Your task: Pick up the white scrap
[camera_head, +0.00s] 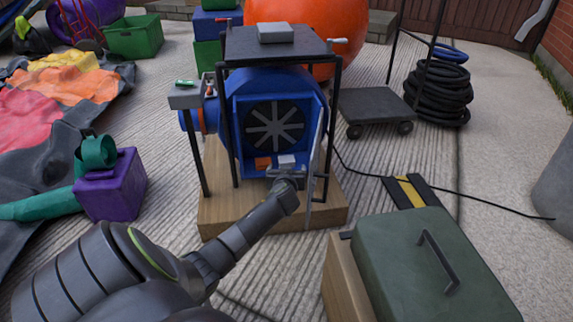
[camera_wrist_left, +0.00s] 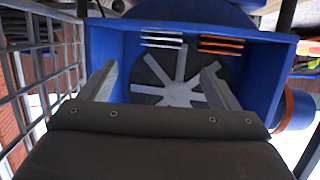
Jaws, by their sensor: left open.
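The white scrap (camera_head: 287,159) lies at the lower front of the blue blower box (camera_head: 240,125), right of an orange scrap (camera_head: 263,163). In the left wrist view, which looks upside down, the white scrap (camera_wrist_left: 163,40) is a striped patch at the top, left of the orange one (camera_wrist_left: 221,46). My left gripper (camera_head: 285,173) is just in front of and below the white scrap in the head view. In the wrist view its fingers (camera_wrist_left: 158,84) are spread and empty, facing the fan (camera_wrist_left: 172,80). My right gripper is out of view.
A mesh door (camera_head: 316,150) stands open at the box's right side, close to my gripper; it shows at left in the wrist view (camera_wrist_left: 45,60). A black frame (camera_head: 230,150) surrounds the blower on a wooden base (camera_head: 220,213). A green case (camera_head: 415,270) is at front right.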

